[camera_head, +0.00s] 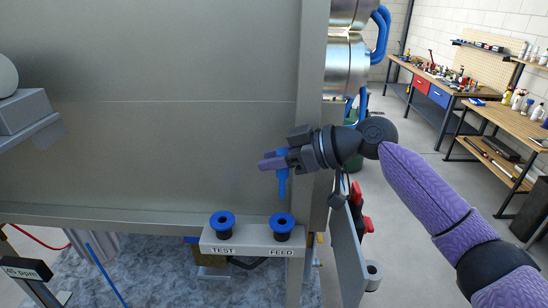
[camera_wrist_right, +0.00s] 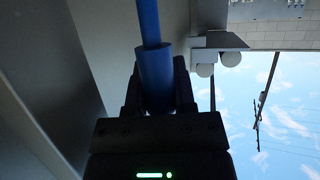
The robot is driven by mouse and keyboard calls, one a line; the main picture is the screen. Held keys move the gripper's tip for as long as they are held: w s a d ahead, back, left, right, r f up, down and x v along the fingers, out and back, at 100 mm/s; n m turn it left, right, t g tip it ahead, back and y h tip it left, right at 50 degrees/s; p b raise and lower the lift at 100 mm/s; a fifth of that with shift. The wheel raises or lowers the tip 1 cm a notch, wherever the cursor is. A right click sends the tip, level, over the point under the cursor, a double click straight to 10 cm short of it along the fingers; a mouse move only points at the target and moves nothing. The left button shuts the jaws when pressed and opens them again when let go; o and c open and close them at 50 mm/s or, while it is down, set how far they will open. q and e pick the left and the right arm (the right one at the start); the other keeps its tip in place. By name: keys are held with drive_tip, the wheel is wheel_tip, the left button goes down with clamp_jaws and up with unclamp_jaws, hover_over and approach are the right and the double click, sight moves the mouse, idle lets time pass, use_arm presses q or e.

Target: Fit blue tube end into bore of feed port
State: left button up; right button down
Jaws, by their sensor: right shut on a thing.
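My right gripper (camera_head: 274,161) is shut on the blue tube (camera_head: 282,185). The tube hangs roughly upright below the fingers, its lower end just above the feed port (camera_head: 282,221) in the picture, with a small gap between them. The feed port is a blue ring with a dark bore on a pale bracket labelled FEED. In the right wrist view the blue tube (camera_wrist_right: 155,75) runs between the dark fingers of the gripper (camera_wrist_right: 158,95), with a thicker blue sleeve at the grip. The tube's far end cannot be made out. My left gripper is not in view.
A matching test port (camera_head: 222,221) sits left of the feed port on the same bracket (camera_head: 252,243). A large grey panel (camera_head: 160,150) stands behind, with a grey post (camera_head: 312,110) beside the gripper. Workbenches (camera_head: 440,95) stand far off at right.

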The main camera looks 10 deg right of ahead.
drive_tip(key=shift+d, duration=0.1)
idle(0.3)
wheel_tip(320, 180, down, 6)
drive_tip(key=b, duration=0.4)
drive_tip(key=shift+r+b, duration=0.1)
drive_tip(key=shift+b, duration=0.2)
idle(1.3)
drive_tip(key=shift+f+b, duration=0.45)
drive_tip(key=shift+f, duration=0.05)
drive_tip(key=shift+f+b, duration=1.25)
drive_tip(key=shift+f, duration=0.3)
drive_tip(key=shift+c, duration=1.8)
unclamp_jaws()
drive_tip(key=shift+r, duration=0.15)
